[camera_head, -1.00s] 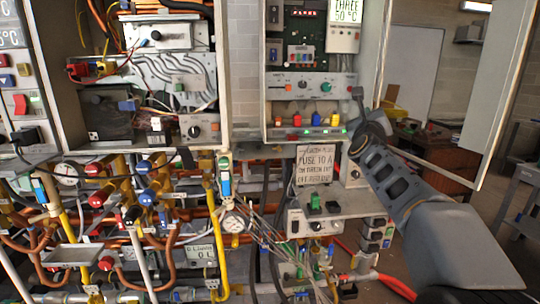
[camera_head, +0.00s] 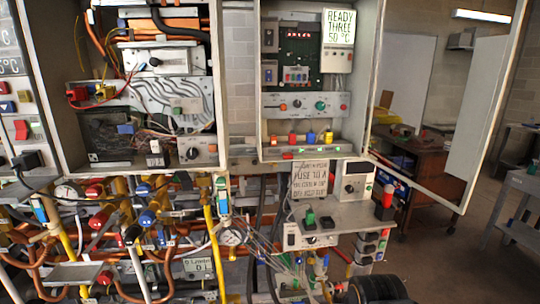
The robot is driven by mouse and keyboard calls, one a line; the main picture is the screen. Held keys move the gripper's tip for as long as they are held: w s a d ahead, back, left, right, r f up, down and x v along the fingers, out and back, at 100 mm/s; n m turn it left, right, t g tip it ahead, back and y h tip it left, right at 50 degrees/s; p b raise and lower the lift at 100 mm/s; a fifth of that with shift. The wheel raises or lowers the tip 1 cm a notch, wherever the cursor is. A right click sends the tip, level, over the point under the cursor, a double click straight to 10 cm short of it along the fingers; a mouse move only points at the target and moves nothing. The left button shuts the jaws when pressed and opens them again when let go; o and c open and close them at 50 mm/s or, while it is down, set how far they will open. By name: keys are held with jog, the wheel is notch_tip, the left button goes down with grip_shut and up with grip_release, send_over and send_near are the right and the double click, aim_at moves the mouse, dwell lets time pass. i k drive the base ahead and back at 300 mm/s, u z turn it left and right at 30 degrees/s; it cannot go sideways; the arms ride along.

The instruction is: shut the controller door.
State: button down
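The controller cabinet (camera_head: 262,85) is open in the upper middle of the head view. It holds a green circuit board, a row of knobs, colored buttons and a white display reading "READY THREE 50 °C". Its pale door (camera_head: 485,110) stands wide open to the right, swung out from the cabinet's right side. The desk and wall behind show between the cabinet and the door's outer edge. My gripper is not in view. Only a dark rounded part of my arm shows at the bottom edge, right of center.
A second open cabinet (camera_head: 219,90) with wiring stands to the left. Pipes and valves fill the lower left. A small shelf (camera_head: 350,216) with a red-topped item (camera_head: 386,202) juts out below the controller. A desk (camera_head: 410,165) and grey cart (camera_head: 520,182) stand behind at right.

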aim_at(491, 62)
jog(key=z, duration=2.45)
jog(key=i, duration=1.75)
jog(key=u, duration=3.65)
